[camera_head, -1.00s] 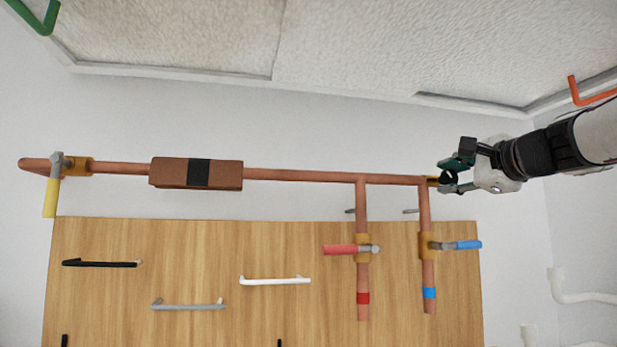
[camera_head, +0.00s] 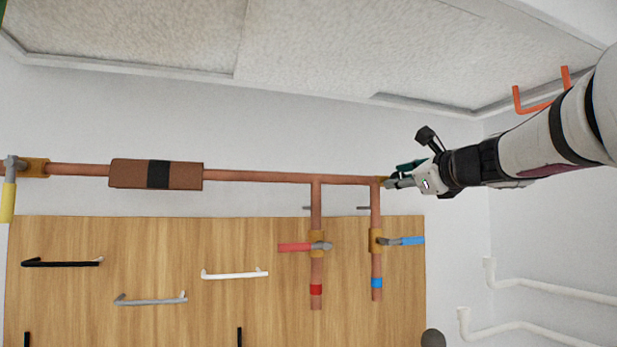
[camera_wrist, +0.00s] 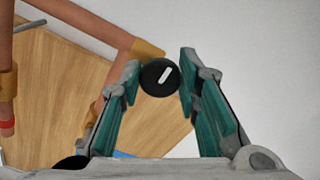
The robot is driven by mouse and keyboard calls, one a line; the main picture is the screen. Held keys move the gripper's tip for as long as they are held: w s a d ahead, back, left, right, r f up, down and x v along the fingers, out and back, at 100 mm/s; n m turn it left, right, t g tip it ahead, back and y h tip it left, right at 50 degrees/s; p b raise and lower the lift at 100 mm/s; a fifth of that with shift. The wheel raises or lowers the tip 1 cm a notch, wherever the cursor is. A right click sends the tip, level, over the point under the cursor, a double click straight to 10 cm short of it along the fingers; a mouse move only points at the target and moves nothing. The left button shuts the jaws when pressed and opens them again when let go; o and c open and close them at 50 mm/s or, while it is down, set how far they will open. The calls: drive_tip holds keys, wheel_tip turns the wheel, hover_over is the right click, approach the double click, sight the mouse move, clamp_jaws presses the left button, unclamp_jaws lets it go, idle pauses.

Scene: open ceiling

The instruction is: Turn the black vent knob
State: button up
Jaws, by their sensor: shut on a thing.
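The black vent knob (camera_wrist: 154,88) is a round disc with a short white mark in the wrist view. Its mark tilts a little to the right of upright. My gripper (camera_wrist: 160,74) has its two teal-padded fingers on either side of the knob and is shut on it. In the head view my gripper (camera_head: 389,182) is at the right end of the copper pipe (camera_head: 260,176). There the knob is hidden by the fingers.
Below are a red-handled valve (camera_head: 296,247) and a blue-handled valve (camera_head: 405,241) on the downpipes. A yellow-handled valve (camera_head: 8,200) is at far left. A wood panel (camera_head: 185,235) with bar handles lies below. White pipes (camera_head: 540,290) are at lower right.

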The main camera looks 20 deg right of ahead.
drive_tip(key=shift+d+f, duration=0.1)
drive_tip(key=shift+f, duration=0.05)
idle(0.3)
drive_tip(key=o, duration=1.1)
drive_tip(key=s, duration=1.2)
drive_tip(key=shift+d, duration=0.15)
